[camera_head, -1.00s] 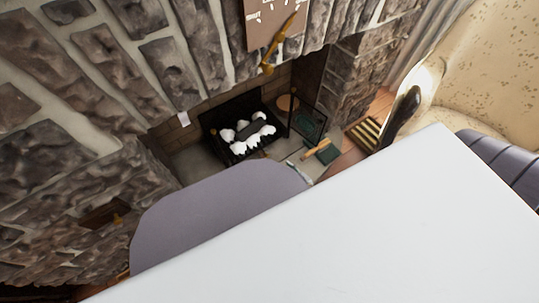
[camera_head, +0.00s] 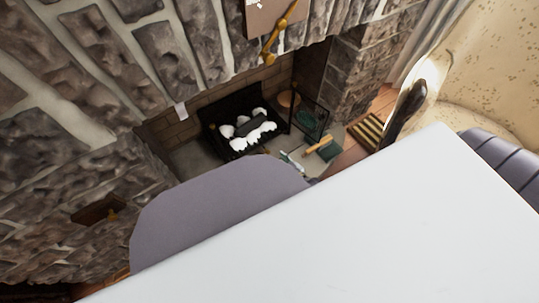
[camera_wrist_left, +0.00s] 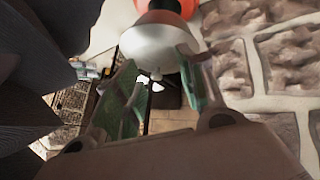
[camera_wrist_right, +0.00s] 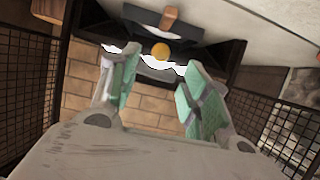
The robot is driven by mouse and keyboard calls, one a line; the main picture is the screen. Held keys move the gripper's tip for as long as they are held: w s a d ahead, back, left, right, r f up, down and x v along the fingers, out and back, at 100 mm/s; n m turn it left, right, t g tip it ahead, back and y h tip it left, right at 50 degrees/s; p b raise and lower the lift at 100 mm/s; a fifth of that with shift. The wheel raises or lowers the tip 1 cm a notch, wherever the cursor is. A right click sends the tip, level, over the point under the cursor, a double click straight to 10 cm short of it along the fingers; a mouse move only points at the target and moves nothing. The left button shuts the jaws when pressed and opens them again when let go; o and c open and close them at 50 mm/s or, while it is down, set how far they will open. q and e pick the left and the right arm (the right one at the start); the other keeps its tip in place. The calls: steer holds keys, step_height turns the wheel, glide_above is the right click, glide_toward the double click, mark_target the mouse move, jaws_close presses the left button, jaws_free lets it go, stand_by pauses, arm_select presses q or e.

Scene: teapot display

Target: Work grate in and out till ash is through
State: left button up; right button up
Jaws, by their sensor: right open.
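Stone walls and brick surround the fireplace. A mesh screen (camera_head: 309,123) stands at its right, near a green box (camera_head: 323,152). A large white surface (camera_head: 330,235) hides much of the foreground. A grey dome with an orange top (camera_wrist_left: 160,42) is close to my left gripper.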

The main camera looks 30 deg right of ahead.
mark_target(269, 153)
steer(key=shift+b+x, duration=1.6)
steer(key=shift+x, duration=1.7)
arm_select(q)
steer(key=shift+w+d+f+t+h+b, duration=0.15)
steer(key=shift+d+f, duration=0.05)
steer(key=shift+f, duration=0.7)
steer(key=shift+w+d+f+t+h+b, duration=0.1)
steer(key=shift+d+f+t+h+b, duration=0.1)
steer(key=shift+f, duration=0.65)
arm_select(e)
steer(key=shift+w+a+f, duration=0.1)
steer(key=shift+w+f, duration=0.2)
steer(key=shift+w, duration=0.3)
steer(key=shift+c, duration=0.5)
jaws_close()
